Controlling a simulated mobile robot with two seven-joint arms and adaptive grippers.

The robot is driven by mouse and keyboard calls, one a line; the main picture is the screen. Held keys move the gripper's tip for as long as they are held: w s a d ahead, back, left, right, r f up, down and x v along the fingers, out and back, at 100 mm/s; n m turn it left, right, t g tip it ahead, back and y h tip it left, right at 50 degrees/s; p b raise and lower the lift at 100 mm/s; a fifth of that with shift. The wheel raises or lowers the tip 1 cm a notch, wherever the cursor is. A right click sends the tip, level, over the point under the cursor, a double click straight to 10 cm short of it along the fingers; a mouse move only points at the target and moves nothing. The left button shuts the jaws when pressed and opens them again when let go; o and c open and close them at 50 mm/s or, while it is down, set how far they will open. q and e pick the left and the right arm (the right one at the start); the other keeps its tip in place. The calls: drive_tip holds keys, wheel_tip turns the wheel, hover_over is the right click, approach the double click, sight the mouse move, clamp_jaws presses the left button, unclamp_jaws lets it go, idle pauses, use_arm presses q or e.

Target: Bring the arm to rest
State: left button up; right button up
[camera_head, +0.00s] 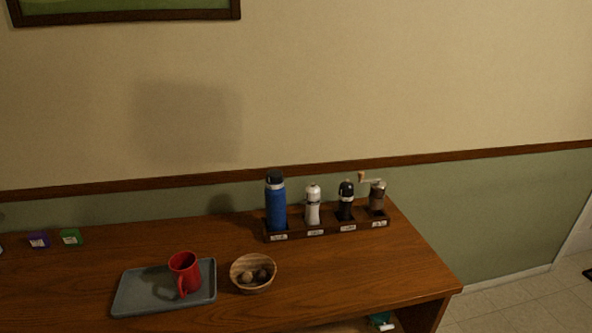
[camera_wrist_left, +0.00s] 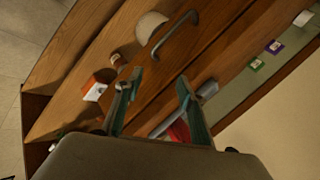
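My left gripper (camera_wrist_left: 158,78) shows in the left wrist view. Its two greenish fingers stand apart with no object gripped between the tips. Counter and wood surfaces lie beyond them. Part of a red thing (camera_wrist_left: 180,130) shows between the fingers, lower down; I cannot tell whether it is the mug. Neither gripper shows in the head view. My right gripper is in no frame.
In the head view, a red mug (camera_head: 184,272) stands on a grey tray (camera_head: 135,292), beside a wooden bowl (camera_head: 254,287). A rack (camera_head: 316,232) holds a blue bottle (camera_head: 276,206) and several grinders. Green (camera_head: 71,237) and purple (camera_head: 39,241) boxes sit left.

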use_arm(q)
drive_tip(key=d+f+n+t+h+b, duration=0.1)
drive_tip(key=d+f+h+b, duration=0.2)
drive_tip(key=d+f, duration=0.5)
drive_tip(key=d+f+n+t+h+b, duration=0.2)
drive_tip(key=d+f+h+b, duration=0.2)
drive_tip(key=f, duration=1.2)
drive_tip(key=d+b, duration=0.2)
drive_tip(key=d, duration=0.2)
